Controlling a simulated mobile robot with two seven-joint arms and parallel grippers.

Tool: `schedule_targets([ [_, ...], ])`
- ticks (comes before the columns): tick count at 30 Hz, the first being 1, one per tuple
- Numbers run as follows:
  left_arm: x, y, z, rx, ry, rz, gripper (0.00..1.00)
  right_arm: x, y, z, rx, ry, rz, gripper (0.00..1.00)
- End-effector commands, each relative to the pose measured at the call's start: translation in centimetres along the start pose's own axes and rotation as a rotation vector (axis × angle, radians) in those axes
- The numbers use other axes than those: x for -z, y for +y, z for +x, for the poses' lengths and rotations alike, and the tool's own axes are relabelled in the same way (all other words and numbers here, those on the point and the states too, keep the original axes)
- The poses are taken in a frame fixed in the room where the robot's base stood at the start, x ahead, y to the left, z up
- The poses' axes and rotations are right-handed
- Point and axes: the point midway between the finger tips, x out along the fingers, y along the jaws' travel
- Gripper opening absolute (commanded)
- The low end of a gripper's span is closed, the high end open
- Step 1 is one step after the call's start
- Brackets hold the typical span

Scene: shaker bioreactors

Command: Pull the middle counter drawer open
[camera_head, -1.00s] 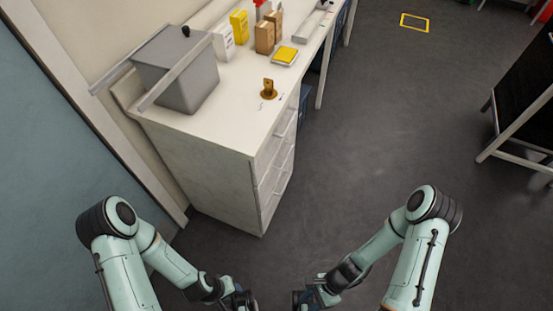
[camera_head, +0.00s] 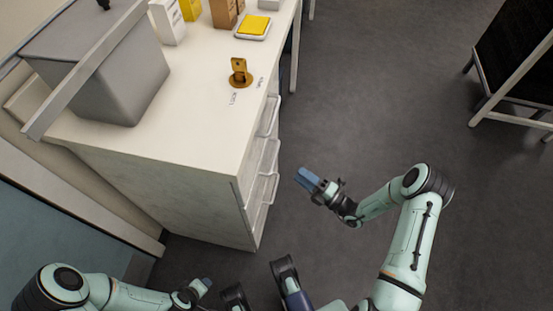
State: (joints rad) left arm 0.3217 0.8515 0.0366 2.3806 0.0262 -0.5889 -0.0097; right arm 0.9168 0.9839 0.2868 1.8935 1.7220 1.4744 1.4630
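The white counter (camera_head: 165,185) has a stack of drawers on its right-hand side, seen at a steep angle. The middle drawer's handle (camera_head: 276,155) is a pale bar between the top handle (camera_head: 270,116) and the bottom handle (camera_head: 270,189). The drawer fronts look flush and closed. My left gripper (camera_head: 203,285) is low at the bottom edge, partly hidden, away from the drawers.
On the counter top are a grey box (camera_head: 125,85), a brass-coloured stand (camera_head: 239,75), a yellow-topped item (camera_head: 253,25) and several cartons. The floor (camera_head: 370,90) right of the drawers is clear. A dark, white-framed rack (camera_head: 515,60) stands at the far right.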

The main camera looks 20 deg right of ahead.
Motion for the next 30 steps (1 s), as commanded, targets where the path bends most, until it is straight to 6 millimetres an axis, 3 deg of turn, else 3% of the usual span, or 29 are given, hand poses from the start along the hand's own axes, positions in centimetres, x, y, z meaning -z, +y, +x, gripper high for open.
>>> schedule_targets([
  [6, 1.3, -0.4, 1.1, 0.003, 0.037, -0.003, 0.43, 0.2, -0.2, 4.9, -0.001, 0.006, 0.0, 0.38],
  [12, -0.1, -1.4, 1.9, 0.02, -0.003, -0.012, 0.43, 0.2, -0.2, 8.3, 0.001, 0.005, -0.001, 0.38],
  [18, -0.7, -1.9, 2.3, 0.03, -0.024, -0.018, 0.43, 0.1, -0.2, 9.9, 0.002, 0.004, -0.002, 0.38],
  [27, -0.8, -1.9, 2.3, 0.031, -0.027, -0.019, 0.43, 0.1, -0.1, 10.1, 0.002, 0.003, -0.001, 0.38],
  [29, -0.8, -1.9, 2.3, 0.031, -0.027, -0.019, 0.43, 0.1, -0.1, 10.1, 0.002, 0.003, -0.001, 0.21],
  [30, -0.8, -1.9, 2.3, 0.031, -0.027, -0.019, 0.43, 0.1, -0.1, 10.1, 0.002, 0.003, -0.001, 0.08],
])
